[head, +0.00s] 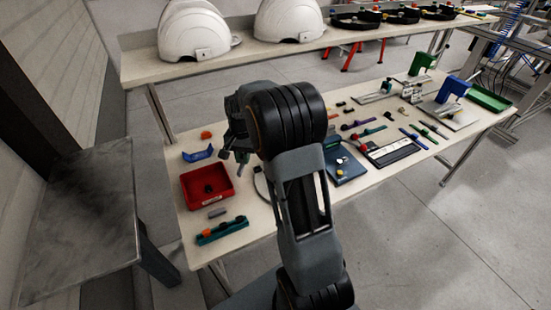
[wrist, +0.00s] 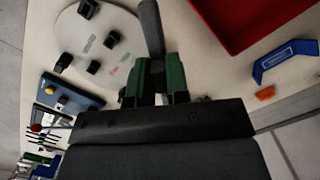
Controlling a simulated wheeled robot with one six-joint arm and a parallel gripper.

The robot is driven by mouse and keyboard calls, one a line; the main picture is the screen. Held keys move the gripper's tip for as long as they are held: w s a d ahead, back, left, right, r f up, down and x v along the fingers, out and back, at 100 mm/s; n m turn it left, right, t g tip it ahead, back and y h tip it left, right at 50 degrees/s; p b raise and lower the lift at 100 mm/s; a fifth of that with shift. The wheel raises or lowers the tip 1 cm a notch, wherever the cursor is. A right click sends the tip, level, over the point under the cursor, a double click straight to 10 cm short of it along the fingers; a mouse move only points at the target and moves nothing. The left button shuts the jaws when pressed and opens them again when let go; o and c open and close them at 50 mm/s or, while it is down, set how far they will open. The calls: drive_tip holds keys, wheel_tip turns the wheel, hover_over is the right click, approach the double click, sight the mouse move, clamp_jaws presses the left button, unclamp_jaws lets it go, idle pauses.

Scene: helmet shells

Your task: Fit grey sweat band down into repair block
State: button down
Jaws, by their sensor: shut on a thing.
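My gripper (wrist: 155,85) has green fingers and is shut on a dark grey bar-like piece, which I take as the grey sweat band (wrist: 151,28). The band sticks out beyond the fingertips over the pale table. In the head view my gripper (head: 238,145) is partly hidden by my arm, above the table's left part. I cannot tell for certain which thing is the repair block. A white round plate (wrist: 76,28) carrying several black blocks (wrist: 116,38) lies left of the band in the wrist view. A dark blue block (wrist: 72,92) is beyond it.
A red tray (head: 187,186) holds a dark piece. A blue bracket (head: 198,155), an orange piece (head: 206,135), a loose grey piece (head: 217,212) and a teal holder (head: 222,232) are nearby. White helmets (head: 195,30) stand on the rear shelf. My arm hides the table's middle.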

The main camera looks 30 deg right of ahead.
drive_tip(key=s+d+f+m, duration=0.1)
drive_tip(key=s+d+m, duration=0.2)
drive_tip(key=d+m, duration=0.2)
drive_tip(key=s+d+f+m+t+p, duration=0.1)
drive_tip(key=s+d+m, duration=0.2)
drive_tip(key=d+m, duration=0.2)
drive_tip(key=d, duration=0.2)
drive_tip(key=shift+s+d+f+m, duration=0.15)
drive_tip(key=shift+s+d+m, duration=0.1)
drive_tip(key=shift+d+m, duration=0.1)
drive_tip(key=shift+f+b, duration=1.8)
drive_tip(key=shift+f, duration=1.15)
drive_tip(key=shift+f+b, duration=0.6)
drive_tip(key=shift+f, duration=0.55)
drive_tip(key=c, duration=1)
unclamp_jaws()
drive_tip(key=r, duration=0.4)
drive_tip(key=d+r, duration=0.1)
drive_tip(key=r, duration=0.8)
drive_tip(key=shift+s+d+r, duration=0.1)
drive_tip(key=shift+d+r, duration=0.15)
drive_tip(key=shift+r, duration=0.15)
